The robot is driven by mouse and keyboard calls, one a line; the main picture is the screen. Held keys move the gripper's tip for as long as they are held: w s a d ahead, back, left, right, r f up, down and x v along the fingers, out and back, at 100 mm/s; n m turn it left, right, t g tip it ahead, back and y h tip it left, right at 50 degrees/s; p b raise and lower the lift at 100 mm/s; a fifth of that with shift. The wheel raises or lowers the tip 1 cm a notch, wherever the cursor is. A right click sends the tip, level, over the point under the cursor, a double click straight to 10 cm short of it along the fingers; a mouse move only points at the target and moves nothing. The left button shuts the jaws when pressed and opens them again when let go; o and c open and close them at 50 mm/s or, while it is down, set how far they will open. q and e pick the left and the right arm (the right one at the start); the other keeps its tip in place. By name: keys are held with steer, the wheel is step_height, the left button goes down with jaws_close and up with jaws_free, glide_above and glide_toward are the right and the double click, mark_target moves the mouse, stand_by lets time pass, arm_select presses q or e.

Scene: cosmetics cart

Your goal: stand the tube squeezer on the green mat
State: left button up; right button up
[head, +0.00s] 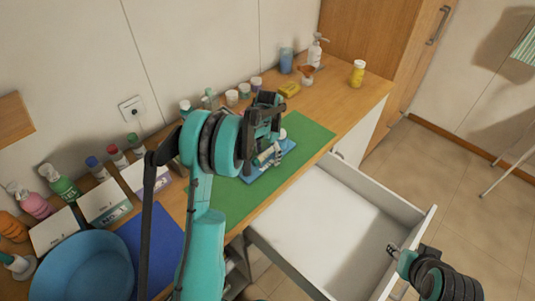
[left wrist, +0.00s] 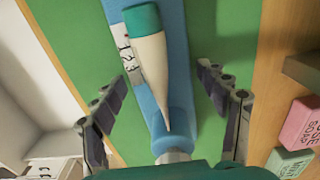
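A long blue piece (left wrist: 176,95) lies over the green mat (left wrist: 85,25) in the left wrist view; I cannot tell for sure whether it is the tube squeezer. A white tapering tube with a teal cap (left wrist: 150,65) lies along it, and a grey knob-like part shows at its near end. In the head view a blue flat shape (head: 265,172) with pale items lies on the mat (head: 306,137). My left gripper (left wrist: 165,105) is open above these, its fingers apart on both sides, touching nothing visible. My right gripper (head: 393,250) is by the drawer's right side; its opening is unclear.
An open white drawer (head: 424,225) juts out below the counter. A yellow bottle (head: 357,74), blue cup (head: 286,61) and pump bottle (head: 315,50) stand at the back. A blue bin (head: 85,268) and several bottles stand left. A pink soap box (left wrist: 300,123) lies beside the mat.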

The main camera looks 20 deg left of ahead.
mark_target(268, 150)
arm_select(q)
steer(key=shift+r, duration=0.1)
steer(key=shift+r, duration=0.3)
step_height(268, 150, up, 12)
steer(key=f+p, duration=0.1)
steer(key=p, duration=0.2)
steer(key=s+d+r+t, duration=0.2)
steer(key=s+d+r, duration=0.2)
steer(key=s+r, duration=0.25)
steer(key=s+d+n+t, duration=0.2)
steer(key=s+d, duration=0.2)
steer(key=s, duration=0.6)
steer(key=s+d+n+t, duration=0.1)
steer(key=s+d+t, duration=0.2)
steer(key=s, duration=0.7)
steer(key=shift+s+d+f+n, duration=0.25)
steer(key=shift+d+n, duration=0.15)
steer(key=shift+d, duration=0.2)
